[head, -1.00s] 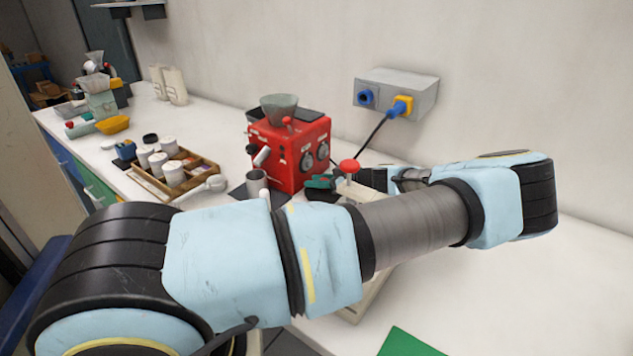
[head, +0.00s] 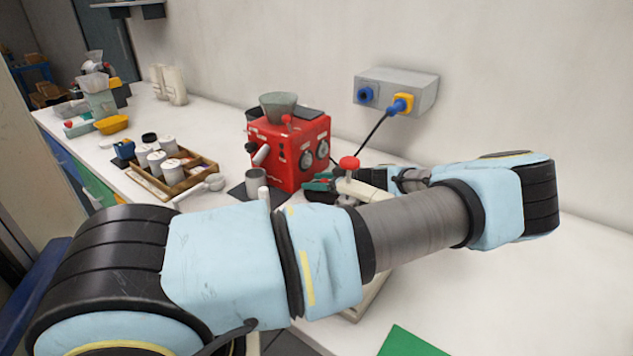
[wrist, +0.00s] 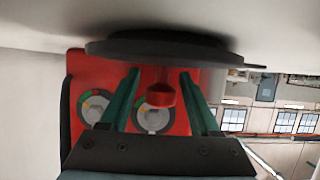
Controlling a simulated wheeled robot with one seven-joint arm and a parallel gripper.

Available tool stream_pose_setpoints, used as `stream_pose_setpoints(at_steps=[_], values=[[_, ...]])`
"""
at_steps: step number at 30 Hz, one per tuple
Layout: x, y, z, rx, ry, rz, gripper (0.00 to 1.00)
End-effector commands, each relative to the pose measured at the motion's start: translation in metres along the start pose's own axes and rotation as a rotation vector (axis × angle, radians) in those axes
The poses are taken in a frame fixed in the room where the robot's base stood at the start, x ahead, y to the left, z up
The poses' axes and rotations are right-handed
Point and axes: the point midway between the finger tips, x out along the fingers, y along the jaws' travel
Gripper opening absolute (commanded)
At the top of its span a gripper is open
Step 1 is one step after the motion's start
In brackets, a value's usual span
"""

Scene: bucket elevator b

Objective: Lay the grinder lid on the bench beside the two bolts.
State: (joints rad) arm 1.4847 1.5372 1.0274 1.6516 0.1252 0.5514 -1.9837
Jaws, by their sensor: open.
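The grinder lid appears to be the dark round disc (wrist: 165,48) with a red knob (wrist: 160,95) in the wrist view, which looks upside down. It seems to lie flat on the white bench, knob up. My gripper (wrist: 162,82) is open, its two green fingers on either side of the knob with gaps showing. In the head view my gripper (head: 318,184) is low in front of the red machine (head: 292,150), and a dark edge (head: 318,197), likely the lid, shows beneath it. I cannot make out the two bolts; my arm covers much of the bench.
A cream device with a red knob (head: 349,163) stands partly hidden behind my arm. A metal cup (head: 256,181) stands left of the red machine. A wooden tray (head: 205,172) with white jars is farther left. A socket box (head: 397,92) is on the wall.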

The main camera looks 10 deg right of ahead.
Motion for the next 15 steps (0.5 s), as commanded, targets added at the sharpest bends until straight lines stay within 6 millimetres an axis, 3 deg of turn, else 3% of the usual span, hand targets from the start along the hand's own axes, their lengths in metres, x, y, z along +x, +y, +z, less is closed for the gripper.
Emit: stream_pose_setpoints(at_steps=[10,15], values=[[-0.009,0.001,-0.012,0.003,-0.002,0.003,0.63],[-0.042,0.001,-0.005,-0.001,-0.003,0.005,0.63]])
